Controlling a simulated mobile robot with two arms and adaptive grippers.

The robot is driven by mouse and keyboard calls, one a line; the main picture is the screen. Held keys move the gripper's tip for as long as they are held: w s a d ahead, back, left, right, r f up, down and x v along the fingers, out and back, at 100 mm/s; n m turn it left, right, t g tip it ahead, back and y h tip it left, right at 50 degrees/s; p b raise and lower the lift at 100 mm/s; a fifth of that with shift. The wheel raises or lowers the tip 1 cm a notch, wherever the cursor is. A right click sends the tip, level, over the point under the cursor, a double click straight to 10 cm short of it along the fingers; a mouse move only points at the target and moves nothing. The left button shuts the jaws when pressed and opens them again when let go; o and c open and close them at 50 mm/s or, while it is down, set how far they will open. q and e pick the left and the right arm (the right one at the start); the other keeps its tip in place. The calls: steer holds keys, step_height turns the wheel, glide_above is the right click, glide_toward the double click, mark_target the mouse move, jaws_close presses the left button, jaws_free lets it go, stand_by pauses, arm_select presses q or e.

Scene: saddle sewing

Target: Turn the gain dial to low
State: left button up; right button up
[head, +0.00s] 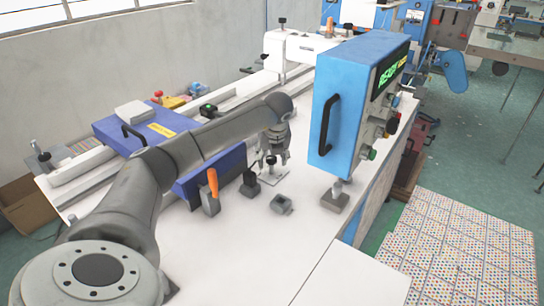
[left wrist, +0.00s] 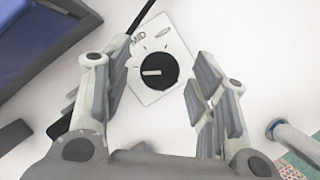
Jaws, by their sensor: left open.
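The gain dial is a round black knob (left wrist: 158,71) with a white pointer line, on a white plate (left wrist: 180,42) on the white table. In the left wrist view its line points left; the plate reads "MID", and another label at upper right is blurred. In the head view the dial's plate (head: 273,179) lies below my left gripper (head: 276,158). My left gripper is open, and in the left wrist view its fingers (left wrist: 157,78) stand on either side of the knob, apart from it. The "low" mark cannot be made out. My right gripper is not in view.
A blue control box (head: 345,105) with a lit display stands right of the dial. An orange-handled lever (head: 212,188), a black knob on a base (head: 249,184) and a small grey block (head: 282,204) are near it. The front table is clear.

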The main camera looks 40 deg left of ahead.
arm_select(q)
steer(key=v, duration=1.2)
stand_by(0.3)
